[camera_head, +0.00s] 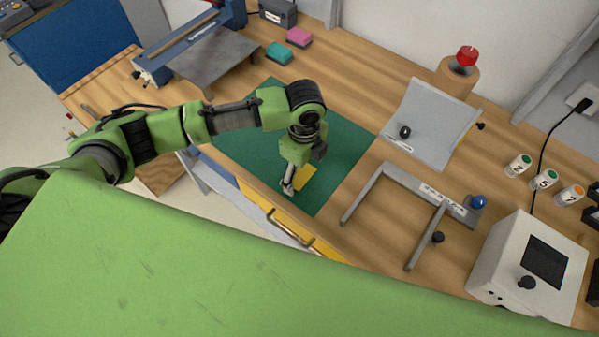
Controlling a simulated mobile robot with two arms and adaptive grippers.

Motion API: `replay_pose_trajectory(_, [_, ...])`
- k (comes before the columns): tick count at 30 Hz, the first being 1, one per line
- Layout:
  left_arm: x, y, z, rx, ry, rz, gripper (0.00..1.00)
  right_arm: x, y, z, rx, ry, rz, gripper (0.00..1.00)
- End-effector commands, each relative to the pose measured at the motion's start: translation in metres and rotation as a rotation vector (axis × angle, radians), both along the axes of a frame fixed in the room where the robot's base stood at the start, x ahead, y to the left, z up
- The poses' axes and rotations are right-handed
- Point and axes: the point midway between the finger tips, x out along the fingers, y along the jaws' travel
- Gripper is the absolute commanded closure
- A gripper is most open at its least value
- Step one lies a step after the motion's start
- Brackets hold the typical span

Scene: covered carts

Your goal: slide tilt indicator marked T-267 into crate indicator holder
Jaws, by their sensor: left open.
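My left gripper (288,188) points down over the front part of a green mat (345,147) on the wooden bench. It is open, and its fingers are small and partly hidden by the wrist. A flat yellow piece (306,177) shows right beside the fingers, partly covered by my arm; I cannot tell whether they touch. I cannot read any T-267 marking, and I cannot tell which thing is the tilt indicator. No crate indicator holder can be made out for certain. My right gripper is not in view.
Right of the mat stand a grey frame (392,170) and a tilted grey panel (432,118). A white box with a screen (515,250) and numbered cylinders (543,180) are farther right. Pink (299,37) and teal (279,53) blocks lie behind. A yellow-fronted drawer (290,228) is below the front edge.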

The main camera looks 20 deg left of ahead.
Motion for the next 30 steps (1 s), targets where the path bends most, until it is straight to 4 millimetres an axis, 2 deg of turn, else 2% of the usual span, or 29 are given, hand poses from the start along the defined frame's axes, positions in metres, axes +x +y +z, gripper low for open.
replay_pose_trajectory(18, [-0.0002, -0.0002, -0.0047, 0.000, 0.000, 0.000, 0.25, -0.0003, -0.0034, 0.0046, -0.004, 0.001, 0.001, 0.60])
replay_pose_trajectory(21, [-0.0002, -0.0001, -0.0047, 0.000, 0.000, 0.000, 0.51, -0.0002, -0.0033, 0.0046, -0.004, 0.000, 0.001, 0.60])
replay_pose_trajectory(22, [-0.0002, -0.0001, -0.0047, 0.000, 0.000, 0.000, 0.56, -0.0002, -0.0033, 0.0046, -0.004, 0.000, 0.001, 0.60])
replay_pose_trajectory(30, [-0.0012, 0.0002, -0.0057, 0.001, 0.003, 0.000, 0.59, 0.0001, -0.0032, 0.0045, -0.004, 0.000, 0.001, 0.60])
